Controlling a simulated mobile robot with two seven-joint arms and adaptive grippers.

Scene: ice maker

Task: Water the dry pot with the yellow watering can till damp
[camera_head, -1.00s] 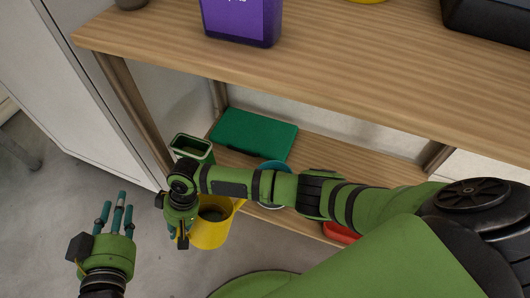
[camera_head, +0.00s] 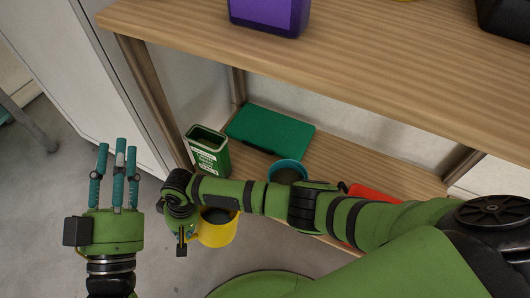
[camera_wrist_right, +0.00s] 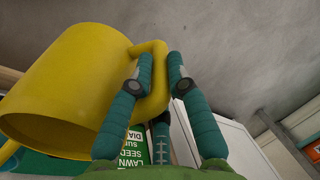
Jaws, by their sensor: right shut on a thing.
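The yellow watering can (camera_head: 217,234) is low at the shelf's front edge, partly hidden by my right arm. My right gripper (camera_head: 180,228) is shut on its handle, and the right wrist view shows the fingers (camera_wrist_right: 160,72) around the handle of the can (camera_wrist_right: 70,85). A teal pot (camera_head: 288,163) with a dark inside stands on the lower shelf, behind my right forearm and apart from the can. I cannot tell whether its soil is dry or damp. My left gripper (camera_head: 119,165) is open and empty, fingers extended, over the floor at left.
A green lawn seed box (camera_head: 209,155) and a flat green item (camera_head: 270,138) are on the lower shelf (camera_head: 325,165). A red item (camera_head: 362,191) is partly behind my arm. The wooden upper shelf (camera_head: 330,70) overhangs, carrying a purple container (camera_head: 270,14).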

